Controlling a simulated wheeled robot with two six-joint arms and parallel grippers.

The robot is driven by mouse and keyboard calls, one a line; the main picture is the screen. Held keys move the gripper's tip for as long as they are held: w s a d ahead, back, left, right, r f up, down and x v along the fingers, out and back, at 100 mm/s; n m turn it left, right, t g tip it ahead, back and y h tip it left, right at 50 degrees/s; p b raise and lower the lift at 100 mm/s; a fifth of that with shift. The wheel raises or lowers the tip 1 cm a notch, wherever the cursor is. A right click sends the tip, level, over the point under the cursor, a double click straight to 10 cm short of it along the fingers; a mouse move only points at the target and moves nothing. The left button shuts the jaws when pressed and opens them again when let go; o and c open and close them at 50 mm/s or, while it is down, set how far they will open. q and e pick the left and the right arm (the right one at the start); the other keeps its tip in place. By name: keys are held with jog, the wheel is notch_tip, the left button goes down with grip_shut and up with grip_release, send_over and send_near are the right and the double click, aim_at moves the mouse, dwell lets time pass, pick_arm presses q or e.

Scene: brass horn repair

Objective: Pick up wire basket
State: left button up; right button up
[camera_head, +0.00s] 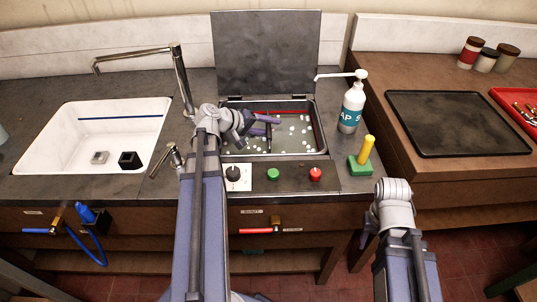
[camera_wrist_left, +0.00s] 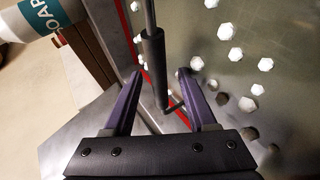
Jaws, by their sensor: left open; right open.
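The open tank (camera_head: 232,151) holds murky liquid with white bits of foam on it. A dark rod with a thicker grip, which looks like the wire basket's handle (camera_wrist_left: 153,62), stands at the tank's red-lined edge in the left wrist view. The basket's body is not visible under the liquid. My left gripper (camera_head: 263,126) is over the tank, its purple fingers apart. In the left wrist view the gripper (camera_wrist_left: 158,78) has the grip between its fingers, with gaps on both sides. My right arm's wrist shows at the lower right in the head view; its fingers are hidden.
The raised lid (camera_head: 265,50) stands behind the tank. A soap bottle (camera_head: 352,105) and a green block with a yellow handle (camera_head: 362,158) stand to its right. A white sink (camera_head: 60,150) with a tap is at left. A black tray (camera_head: 455,122) lies at right.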

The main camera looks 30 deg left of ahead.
pick_arm(q)
grip_shut()
dwell(0.5)
dwell(0.9)
